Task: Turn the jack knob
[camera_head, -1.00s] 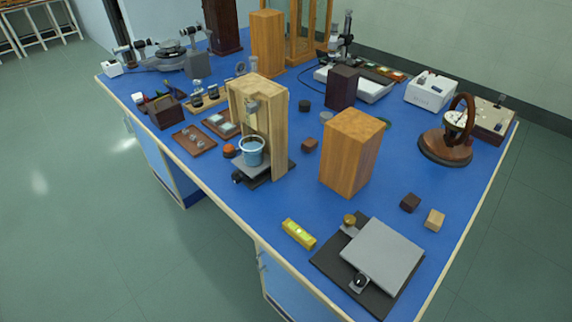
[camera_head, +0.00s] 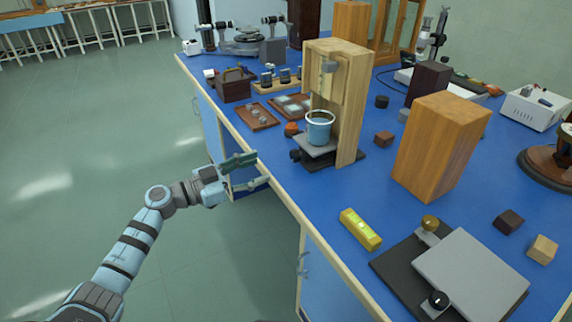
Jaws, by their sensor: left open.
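My left gripper (camera_head: 256,171) is open and empty, off the bench's near-left edge, with the floor and the bench side behind it. A small jack (camera_head: 318,150) with a dark knob (camera_head: 296,155) stands to its right, at the foot of a wooden stand (camera_head: 350,115). A blue bucket (camera_head: 319,132) is over its plate; I cannot tell if they touch. A larger jack with a grey plate (camera_head: 472,275) lies at the front right. It has a black knob (camera_head: 438,300) and a brass knob (camera_head: 430,222). My right gripper is not in view.
A yellow level (camera_head: 360,229) lies near the bench's front edge. A tall wooden block (camera_head: 440,145) stands right of the stand. Wooden trays (camera_head: 258,117) lie behind the small jack. Blue bench top is clear between stand and level.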

